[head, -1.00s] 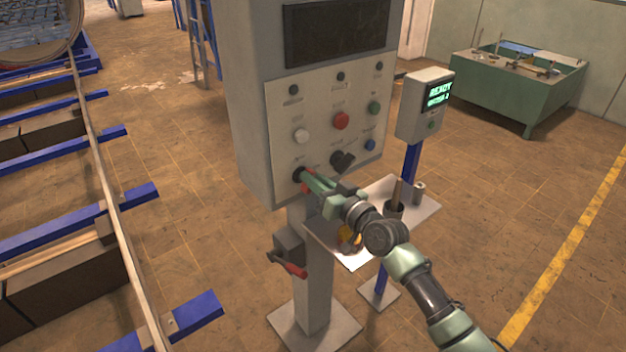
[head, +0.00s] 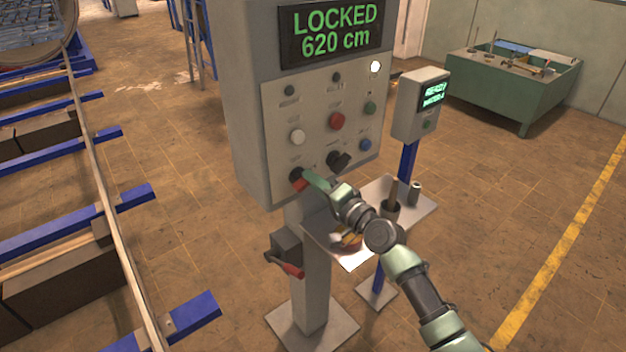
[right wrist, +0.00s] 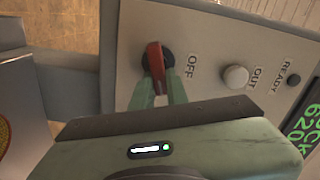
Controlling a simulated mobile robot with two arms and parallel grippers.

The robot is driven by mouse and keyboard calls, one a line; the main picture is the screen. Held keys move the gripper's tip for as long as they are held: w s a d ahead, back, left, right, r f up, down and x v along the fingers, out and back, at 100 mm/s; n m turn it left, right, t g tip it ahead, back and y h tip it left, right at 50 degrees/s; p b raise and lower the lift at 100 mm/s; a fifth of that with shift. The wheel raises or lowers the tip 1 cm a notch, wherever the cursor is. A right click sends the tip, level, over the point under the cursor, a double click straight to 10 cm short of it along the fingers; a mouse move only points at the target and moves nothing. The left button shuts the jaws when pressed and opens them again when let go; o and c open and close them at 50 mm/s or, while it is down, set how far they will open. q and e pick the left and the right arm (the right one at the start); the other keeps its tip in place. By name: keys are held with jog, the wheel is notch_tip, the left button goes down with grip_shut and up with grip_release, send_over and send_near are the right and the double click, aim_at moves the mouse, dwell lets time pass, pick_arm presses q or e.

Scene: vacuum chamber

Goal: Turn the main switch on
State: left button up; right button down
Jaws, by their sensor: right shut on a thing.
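The main switch is a red handle on a black round base, at the lower left of the grey control cabinet's panel (head: 298,184). It also shows in the right wrist view (right wrist: 156,62), with the word OFF beside the base. The handle lies crosswise and does not point at OFF. My right gripper (head: 309,181) is shut on the red handle, its fingers on either side of it in the right wrist view (right wrist: 160,84). The cabinet display (head: 330,32) reads LOCKED 620 cm in green. My left gripper is not in view.
A white lamp (head: 375,66) is lit at the panel's upper right. Several buttons and a black knob (head: 339,161) sit near the switch. A small shelf (head: 350,262) lies under my right arm. A red-handled lever (head: 288,268) is on the post below.

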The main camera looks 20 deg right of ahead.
jog(key=shift+f+m, duration=0.15)
jog(key=shift+m, duration=0.8)
jog(key=shift+f+m, duration=0.15)
jog(key=shift+m, duration=0.8)
jog(key=c, duration=1.4)
grip_release()
jog(key=shift+d, duration=0.1)
jog(key=shift+s, duration=0.15)
jog(key=v, duration=0.7)
jog(key=shift+s+d+b, duration=0.15)
jog(key=shift+s+b, duration=0.1)
jog(key=shift+b, duration=0.2)
